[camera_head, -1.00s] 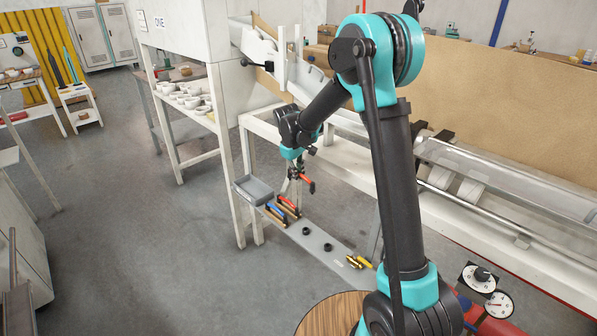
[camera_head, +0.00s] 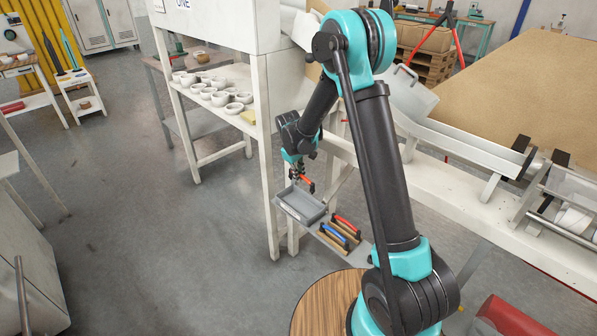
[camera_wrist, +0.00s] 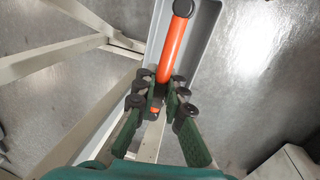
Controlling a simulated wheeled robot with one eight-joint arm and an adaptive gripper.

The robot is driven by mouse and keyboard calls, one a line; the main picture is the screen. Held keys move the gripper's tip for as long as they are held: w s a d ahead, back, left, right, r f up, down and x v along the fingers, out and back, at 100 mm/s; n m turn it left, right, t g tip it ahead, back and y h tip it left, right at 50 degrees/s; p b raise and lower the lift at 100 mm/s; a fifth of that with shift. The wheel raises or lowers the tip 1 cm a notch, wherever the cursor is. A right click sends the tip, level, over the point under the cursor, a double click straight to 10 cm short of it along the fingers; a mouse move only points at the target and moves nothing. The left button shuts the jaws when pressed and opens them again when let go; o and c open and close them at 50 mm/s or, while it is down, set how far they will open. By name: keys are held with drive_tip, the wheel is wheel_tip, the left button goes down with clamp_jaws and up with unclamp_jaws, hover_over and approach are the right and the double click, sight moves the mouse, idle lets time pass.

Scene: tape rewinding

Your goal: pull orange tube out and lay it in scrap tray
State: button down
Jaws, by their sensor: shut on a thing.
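The orange tube (camera_head: 307,184) has dark ends. It shows large in the wrist view (camera_wrist: 174,48), pointing up and slightly right. My gripper (camera_wrist: 166,92) is shut on it near its lower end, with fingers on both sides. In the head view my gripper (camera_head: 298,175) holds the tube above the back part of the grey scrap tray (camera_head: 289,209). The tray floor looks empty where I see it. In the wrist view the tray (camera_wrist: 208,30) lies behind the tube. I cannot tell the height between tube and tray.
A holder with a red tube (camera_head: 347,223) and a blue tube (camera_head: 340,238) stands just right of the tray. The white bench frame (camera_head: 268,165) rises close behind and left of the tray. White bowls (camera_head: 210,90) stand on a shelf farther back.

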drive_tip(key=shift+w+a+f, duration=0.15)
drive_tip(key=shift+w+a, duration=0.05)
drive_tip(key=shift+w+a+f, duration=0.1)
drive_tip(key=shift+f, duration=4.85)
drive_tip(key=shift+f, duration=1.05)
drive_tip(key=c, duration=1.5)
unclamp_jaws()
drive_tip(key=shift+c, duration=0.2)
wheel_tip(320, 180, up, 12)
drive_tip(key=s+a, duration=0.1)
drive_tip(key=shift+s+a, duration=0.25)
drive_tip(key=shift+s, duration=0.15)
